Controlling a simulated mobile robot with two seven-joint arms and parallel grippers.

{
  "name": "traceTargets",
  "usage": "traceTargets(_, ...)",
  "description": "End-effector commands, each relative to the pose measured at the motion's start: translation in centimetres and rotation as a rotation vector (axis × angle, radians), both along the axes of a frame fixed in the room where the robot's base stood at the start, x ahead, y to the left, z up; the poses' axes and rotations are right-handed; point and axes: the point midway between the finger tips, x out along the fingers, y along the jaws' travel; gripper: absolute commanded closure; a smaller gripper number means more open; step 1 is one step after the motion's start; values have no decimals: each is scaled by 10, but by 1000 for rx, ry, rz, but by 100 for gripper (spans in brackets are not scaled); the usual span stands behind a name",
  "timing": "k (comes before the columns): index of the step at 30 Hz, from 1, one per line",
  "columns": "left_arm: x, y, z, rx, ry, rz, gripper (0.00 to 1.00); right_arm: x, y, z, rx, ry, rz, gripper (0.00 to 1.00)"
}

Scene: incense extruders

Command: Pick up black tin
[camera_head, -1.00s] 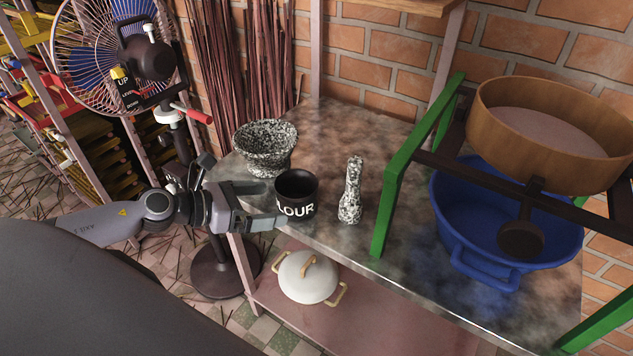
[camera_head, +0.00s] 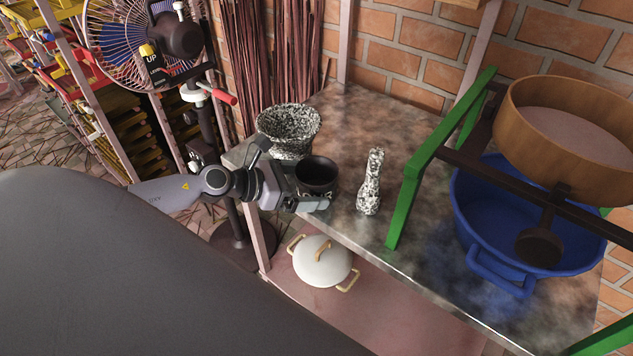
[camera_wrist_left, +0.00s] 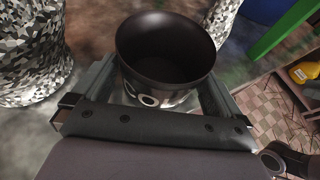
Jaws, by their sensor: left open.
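The black tin (camera_head: 317,172) stands upright and open-topped near the table's front left edge, with part of its white lettering showing. My left gripper (camera_head: 312,196) reaches in from the left, low at the tin's front side. In the left wrist view the tin (camera_wrist_left: 166,50) sits between the two spread fingers of the gripper (camera_wrist_left: 163,88). Whether the fingers touch its sides I cannot tell. The tin's lower front is partly hidden by the gripper. My right gripper is not in view.
A speckled mortar (camera_head: 289,130) stands just behind the tin and a speckled pestle (camera_head: 371,182) stands upright to its right. A green frame (camera_head: 412,190) and blue basin (camera_head: 520,225) fill the right of the table. A white pot (camera_head: 322,262) is on the shelf below.

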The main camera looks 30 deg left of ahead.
Motion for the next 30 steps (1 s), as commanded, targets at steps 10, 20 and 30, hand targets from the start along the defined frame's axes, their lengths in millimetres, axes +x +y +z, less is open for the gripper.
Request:
traceTargets(10, 16, -11, -8, -1, 1, -1, 0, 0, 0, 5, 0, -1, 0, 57)
traceTargets(20, 16, -11, -8, -1, 1, -1, 49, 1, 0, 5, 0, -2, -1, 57)
traceTargets(30, 16, -11, -4, 0, -1, 0, 49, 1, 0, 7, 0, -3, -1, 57)
